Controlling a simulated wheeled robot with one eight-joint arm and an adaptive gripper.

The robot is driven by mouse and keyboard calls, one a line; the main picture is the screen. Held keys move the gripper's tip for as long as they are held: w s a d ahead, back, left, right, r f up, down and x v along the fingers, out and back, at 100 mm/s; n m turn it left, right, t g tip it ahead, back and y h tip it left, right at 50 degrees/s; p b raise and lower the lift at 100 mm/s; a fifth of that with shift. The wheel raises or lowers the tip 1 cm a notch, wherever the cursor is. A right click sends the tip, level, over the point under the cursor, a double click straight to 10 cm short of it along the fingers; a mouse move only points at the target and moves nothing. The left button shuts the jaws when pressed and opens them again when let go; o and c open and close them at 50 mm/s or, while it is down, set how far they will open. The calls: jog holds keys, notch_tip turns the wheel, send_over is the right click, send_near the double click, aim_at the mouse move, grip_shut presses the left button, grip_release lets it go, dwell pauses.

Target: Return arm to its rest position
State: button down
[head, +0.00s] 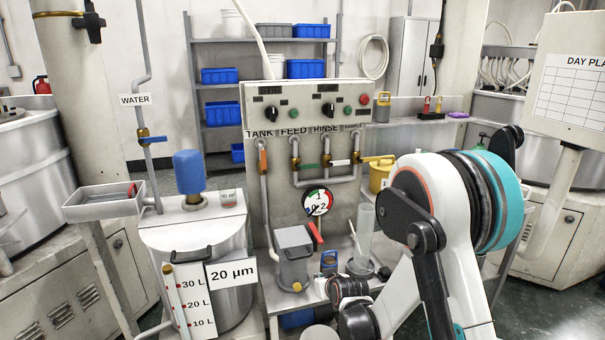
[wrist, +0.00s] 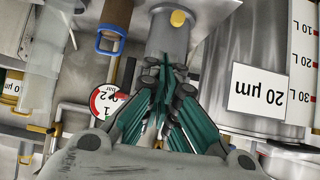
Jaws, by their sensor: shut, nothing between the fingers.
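My gripper (wrist: 165,80) shows in the wrist view, its green and black fingers drawn together with nothing between them. The fingertips overlap the lower part of a grey canister (wrist: 168,38) with a yellow knob in that view; I cannot tell whether they touch it. My arm (head: 430,215) fills the right of the head view, bent high at a large joint with a teal cap and reaching down again. The fingers cannot be made out in the head view.
The grey canister (head: 294,262) and a clear cylinder (head: 365,235) stand in front of the valve panel (head: 309,110). A tank labelled 20 µm (head: 232,272) is left of them. A gauge (head: 317,202) hangs behind. A day-plan board (head: 570,85) stands right of my arm.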

jog(key=s+d+r+m+g+h, duration=0.1)
jog(key=s+d+r, duration=0.3)
jog(key=s+r, duration=0.45)
jog(key=s+d+r, duration=0.4)
jog(key=s+r, duration=0.1)
jog(key=r, duration=0.6)
jog(key=s+d+r+m+g, duration=0.1)
jog(key=s+d, duration=0.2)
jog(key=s, duration=0.8)
jog(key=s+d+r+m+g+h, duration=0.1)
jog(key=s+d+r, duration=0.1)
jog(key=s, duration=1)
jog(key=shift+s+d+h, duration=0.15)
jog(key=shift+d+h, duration=0.15)
jog(key=shift+d, duration=0.1)
